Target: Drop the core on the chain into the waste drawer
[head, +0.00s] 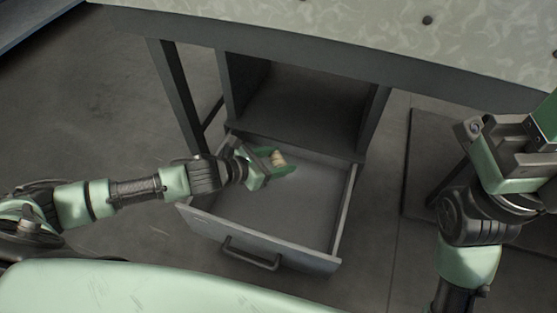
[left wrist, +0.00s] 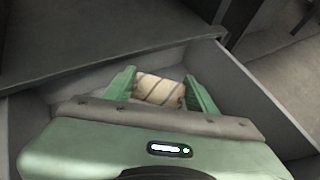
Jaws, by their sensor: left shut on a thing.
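The core (left wrist: 159,90) is a small beige cylinder with dark diagonal stripes. My left gripper (left wrist: 160,92) is shut on it, one green finger at each end, in the left wrist view. In the head view the core (head: 277,158) shows as a small tan piece between the left gripper's fingers (head: 279,160). The waste drawer (head: 305,215) is pulled out and open, its grey floor bare where it shows. The left gripper and core are over the drawer's back part; their height above its floor is hard to tell. My right gripper (head: 510,150) is at the right; its fingertips are not clearly shown.
The drawer's front has a dark handle (head: 250,257). An open dark compartment (head: 305,105) is above and behind the drawer, under a pale tabletop (head: 350,25). A table leg (head: 178,95) stands left of it. The chain is not identifiable here.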

